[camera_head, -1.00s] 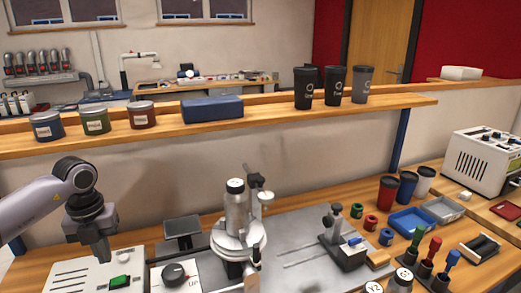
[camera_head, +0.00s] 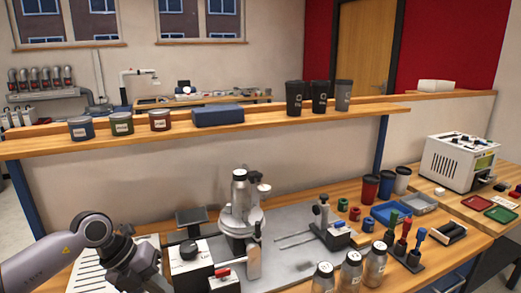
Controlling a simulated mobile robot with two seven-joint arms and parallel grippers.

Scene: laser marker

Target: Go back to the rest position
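My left arm comes in at the lower left, and its gripper (camera_head: 145,268) hangs low over the left end of the bench, near the vented white box (camera_head: 86,272). Its fingertips are not clear, so I cannot tell if it is open or shut. My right gripper is not in view. The laser marker's round fixture (camera_head: 240,222) stands at the bench's middle with a silver bottle (camera_head: 239,188) upright in it. My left gripper is apart from the fixture and the bottle. A control box (camera_head: 191,270) with a black knob stands between them.
Several bottles (camera_head: 375,264) stand at the front edge. Coloured-handled tools (camera_head: 405,236), a blue tray (camera_head: 388,214) and cups (camera_head: 370,188) are to the right. A wooden shelf (camera_head: 280,117) carrying tins and black cups runs behind. The grey plate (camera_head: 290,262) has bare room.

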